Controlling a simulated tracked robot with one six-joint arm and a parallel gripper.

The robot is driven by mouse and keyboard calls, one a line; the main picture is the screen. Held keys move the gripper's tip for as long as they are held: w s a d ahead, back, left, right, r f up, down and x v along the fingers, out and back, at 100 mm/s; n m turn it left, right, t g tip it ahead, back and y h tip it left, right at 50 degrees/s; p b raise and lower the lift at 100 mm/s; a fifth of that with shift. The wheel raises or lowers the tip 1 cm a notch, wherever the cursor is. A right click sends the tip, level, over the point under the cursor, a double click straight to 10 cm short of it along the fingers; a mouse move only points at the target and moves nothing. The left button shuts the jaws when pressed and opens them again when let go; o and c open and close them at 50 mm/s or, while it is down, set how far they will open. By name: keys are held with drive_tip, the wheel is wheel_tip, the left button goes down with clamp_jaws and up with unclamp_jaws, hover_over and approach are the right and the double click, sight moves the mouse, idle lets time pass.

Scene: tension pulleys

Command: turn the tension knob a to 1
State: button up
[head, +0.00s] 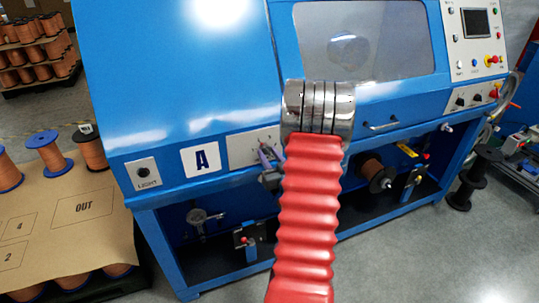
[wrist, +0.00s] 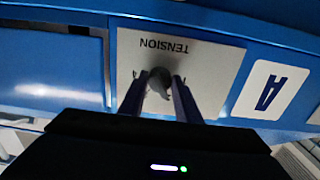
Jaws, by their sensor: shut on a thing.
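The tension knob (wrist: 160,80) is a small dark knob on a pale plate (wrist: 205,58) marked TENSION, upside down in the wrist view. A white label with a blue A (wrist: 270,90) is beside the plate; the label also shows in the head view (head: 201,160), left of the knob plate (head: 240,150). My gripper (wrist: 160,88) has its two fingers closed around the knob, one on each side. In the head view my gripper (head: 264,155) reaches the plate, and my arm hides the plate's right part. The knob's pointer and scale marks cannot be read.
The blue machine (head: 190,60) fills the middle, with a LIGHT switch (head: 143,172) left of the A label. A control panel (head: 477,40) is at the upper right. Copper spools (head: 90,148) stand on a brown board (head: 60,205) at left. Open floor lies in front.

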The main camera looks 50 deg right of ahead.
drive_tip(key=shift+s+d, duration=0.1)
drive_tip(key=shift+d, duration=0.15)
drive_tip(key=shift+c, duration=1.1)
drive_tip(key=shift+a, duration=0.1)
drive_tip(key=shift+n, duration=0.4)
drive_tip(key=n, duration=1.1)
drive_tip(key=o, duration=1.1)
